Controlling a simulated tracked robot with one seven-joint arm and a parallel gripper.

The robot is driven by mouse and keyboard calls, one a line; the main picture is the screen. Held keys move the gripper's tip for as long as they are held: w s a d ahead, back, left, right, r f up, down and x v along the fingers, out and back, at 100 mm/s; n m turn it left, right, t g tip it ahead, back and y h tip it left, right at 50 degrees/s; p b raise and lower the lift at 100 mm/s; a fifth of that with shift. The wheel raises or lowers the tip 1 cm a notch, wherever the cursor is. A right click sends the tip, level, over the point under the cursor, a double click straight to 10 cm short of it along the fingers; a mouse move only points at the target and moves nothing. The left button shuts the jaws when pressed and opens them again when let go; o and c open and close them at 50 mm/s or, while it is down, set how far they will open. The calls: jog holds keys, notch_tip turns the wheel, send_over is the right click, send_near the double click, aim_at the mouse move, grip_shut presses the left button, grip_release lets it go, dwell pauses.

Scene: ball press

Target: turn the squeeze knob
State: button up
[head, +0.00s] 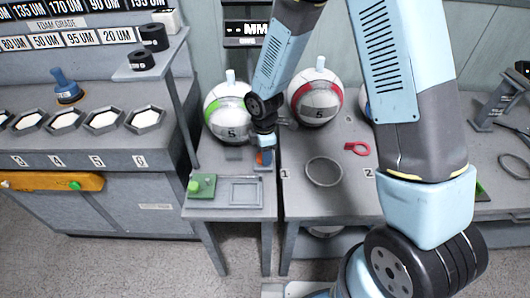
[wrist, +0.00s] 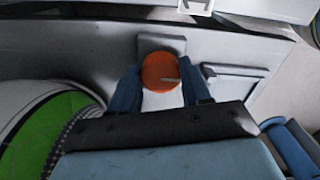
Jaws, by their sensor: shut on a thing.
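The squeeze knob is a round orange knob (wrist: 160,72) with a pale slot mark on its face, set on a grey mount. It shows in the head view as a small orange patch (head: 263,158) under my gripper. My gripper (wrist: 164,88) has its blue fingers on either side of the knob and is shut on it. In the head view my gripper (head: 264,150) points down at the rear of the small side table, and its fingertips are mostly hidden.
A white ball with a green band (head: 228,113) stands close beside my gripper. A red-banded ball (head: 316,97) stands to the right. A green button (head: 194,187) and a square frame (head: 246,192) lie in front.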

jog(key=shift+d, duration=0.1)
jog(key=shift+m, duration=0.3)
jog(key=m, duration=0.9)
jog(key=shift+s+m, duration=0.1)
jog(key=shift+m, duration=0.3)
jog(key=shift+a+m, duration=0.2)
jog(key=shift+m, duration=1.5)
jog(key=o, duration=1.1)
jog(key=shift+c, duration=0.2)
